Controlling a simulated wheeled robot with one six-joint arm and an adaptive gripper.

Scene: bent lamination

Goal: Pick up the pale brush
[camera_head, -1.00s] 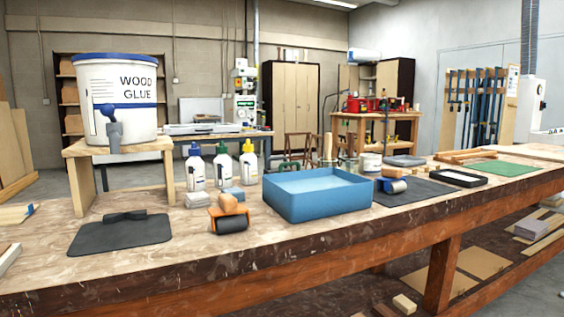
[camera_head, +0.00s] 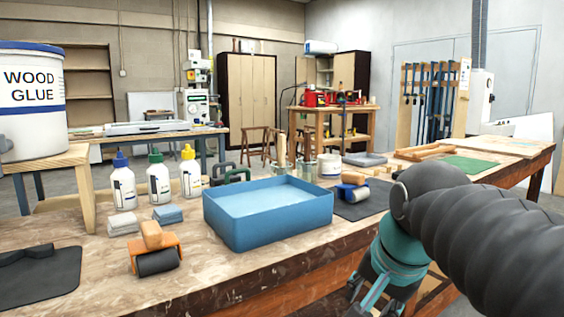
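I cannot make out a pale brush for certain. An upright pale wooden handle (camera_head: 282,147) stands in or behind a clear jar behind the blue tray (camera_head: 268,222); its lower end is unclear. My gripper (camera_head: 372,297) is at the bottom right, in front of the bench's front edge and below its top. It points down and is partly cut off by the frame. Its fingertips are not clear, and I see nothing held. My arm hides part of the bench to the right.
A wood-glue bucket (camera_head: 30,110) stands on a wooden stand at the left. Three glue bottles (camera_head: 158,180) stand behind folded cloths. An orange roller (camera_head: 154,250) lies left of the tray, another roller (camera_head: 352,187) on a dark mat right of it. A green mat (camera_head: 468,165) lies farther right.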

